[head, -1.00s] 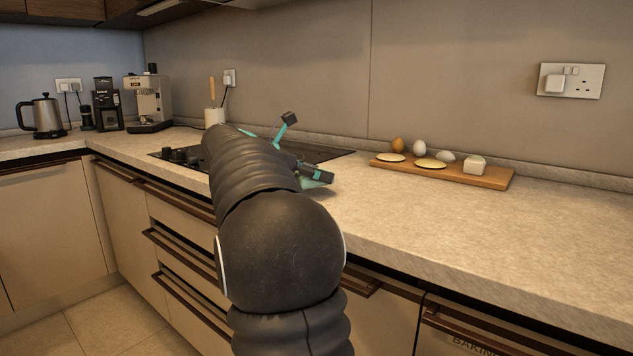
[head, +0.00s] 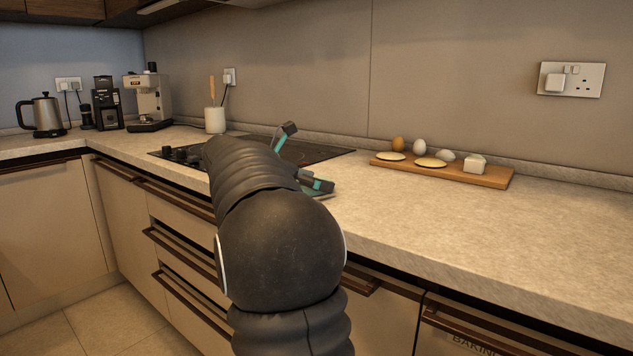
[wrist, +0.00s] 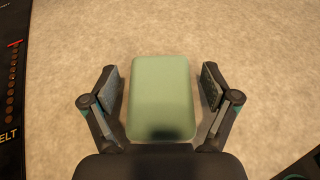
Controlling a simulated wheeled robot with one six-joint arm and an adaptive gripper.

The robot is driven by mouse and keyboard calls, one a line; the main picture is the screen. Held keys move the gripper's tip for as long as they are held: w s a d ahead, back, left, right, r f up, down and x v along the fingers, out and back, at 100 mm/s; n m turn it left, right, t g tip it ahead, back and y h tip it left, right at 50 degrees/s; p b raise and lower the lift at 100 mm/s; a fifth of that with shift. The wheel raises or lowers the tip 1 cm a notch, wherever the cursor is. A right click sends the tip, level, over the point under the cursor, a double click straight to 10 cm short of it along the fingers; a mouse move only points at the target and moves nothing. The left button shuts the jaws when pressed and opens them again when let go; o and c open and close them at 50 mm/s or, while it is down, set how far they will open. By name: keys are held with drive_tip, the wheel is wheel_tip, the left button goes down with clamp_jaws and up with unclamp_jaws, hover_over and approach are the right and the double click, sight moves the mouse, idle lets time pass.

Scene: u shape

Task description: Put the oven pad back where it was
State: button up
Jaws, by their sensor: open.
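The oven pad (wrist: 160,92) is a pale green rounded rectangle in the wrist view. It lies on the stone-look counter, between the two fingers of my gripper (wrist: 161,90). My gripper is open, with a gap between each finger and the pad's sides. A dark shadow falls on the pad's near end. In the head view my gripper (head: 303,156) is over the counter by the right end of the hob, and my arm hides most of it.
The black hob (head: 318,152) lies just left of the pad. A wooden board (head: 490,177) with eggs and other food stands to the right, near the wall. A utensil pot (head: 215,120) stands behind the hob. The counter's right front is clear.

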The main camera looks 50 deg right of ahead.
drive_tip(key=shift+r, duration=0.2)
drive_tip(key=v, duration=1.2)
drive_tip(key=s+a+f+m+t+y, duration=0.3)
drive_tip(key=s+a+f, duration=0.4)
drive_tip(key=a, duration=0.3)
drive_tip(key=s+a+f+m+t+y, duration=0.3)
drive_tip(key=s+a+f+m+y, duration=0.2)
drive_tip(key=a+f, duration=0.4)
drive_tip(key=s+a+f+m+t+y, duration=0.3)
drive_tip(key=s+a+f+m+y, duration=0.2)
drive_tip(key=s+a+f, duration=0.4)
drive_tip(key=shift+a+m+t, duration=0.3)
drive_tip(key=shift+a+m, duration=0.4)
drive_tip(key=shift+a, duration=0.15)
drive_tip(key=shift+f, duration=0.15)
